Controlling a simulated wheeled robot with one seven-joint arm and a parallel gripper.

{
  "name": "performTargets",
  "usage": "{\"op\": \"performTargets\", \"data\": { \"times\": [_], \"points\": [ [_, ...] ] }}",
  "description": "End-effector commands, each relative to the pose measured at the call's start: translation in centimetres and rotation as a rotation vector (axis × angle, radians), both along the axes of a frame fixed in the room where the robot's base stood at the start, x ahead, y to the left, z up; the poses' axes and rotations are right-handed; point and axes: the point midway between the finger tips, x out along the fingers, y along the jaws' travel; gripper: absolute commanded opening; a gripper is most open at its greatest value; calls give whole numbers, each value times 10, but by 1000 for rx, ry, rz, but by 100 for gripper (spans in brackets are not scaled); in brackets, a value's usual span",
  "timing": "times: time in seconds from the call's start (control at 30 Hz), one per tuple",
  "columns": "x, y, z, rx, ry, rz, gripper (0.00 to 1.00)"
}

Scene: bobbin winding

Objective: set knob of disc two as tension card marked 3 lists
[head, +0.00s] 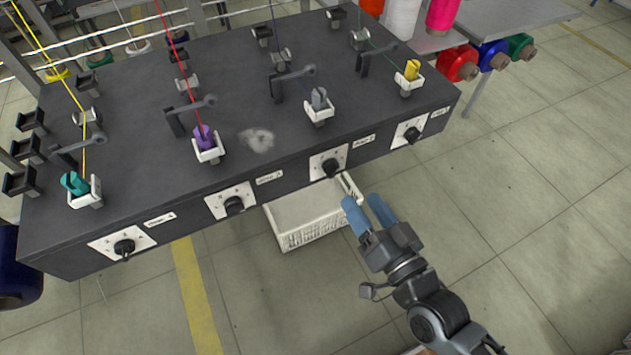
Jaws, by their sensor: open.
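A dark winding bench has a row of black knobs on white plates along its front face. From left to right they are the first knob (124,247), the second knob (234,205), the third knob (330,167) and the rightmost knob (413,134). A small white label (364,141) sits right of the third knob; the label writing is too small to read surely, so I cannot tell which is disc two. No tension card is recognisable. My gripper (362,200) is open and empty, its blue fingers apart, below and right of the third knob, touching nothing visible.
A white basket (292,236) is under the bench edge, left of my gripper. Clamps and threads stand on the bench top (150,115), with a pale smudge (257,140). Coloured spools (458,63) are at the back right. The floor at right is clear.

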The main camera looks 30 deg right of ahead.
Motion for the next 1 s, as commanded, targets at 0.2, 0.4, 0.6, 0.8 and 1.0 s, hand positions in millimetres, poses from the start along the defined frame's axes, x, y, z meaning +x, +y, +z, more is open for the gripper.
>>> {"op": "performTargets", "data": {
  "times": [0.2, 0.4, 0.6, 0.8, 1.0],
  "points": [
    [20, 1, 1, 23, -11, -1, 59],
    [48, 1, 1, 22, -11, -1, 59],
    [76, 1, 1, 22, -9, -1, 59],
    [89, 1, 0, 21, -8, -1, 59],
    [90, 1, -1, 21, -8, -1, 59]
  ]
}}
